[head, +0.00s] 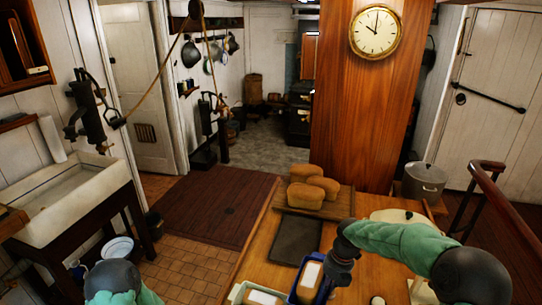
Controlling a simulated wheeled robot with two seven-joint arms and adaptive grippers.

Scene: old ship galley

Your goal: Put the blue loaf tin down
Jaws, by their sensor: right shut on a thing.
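The blue loaf tin (293,291) is at the bottom of the head view, over the near part of the wooden table (262,243). I cannot tell whether the tin's base touches the table. Part of my left arm shows at the bottom left, but its gripper is out of view.
A lidded pot (424,184) stands behind. A cream round-topped thing is partly behind my right forearm.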

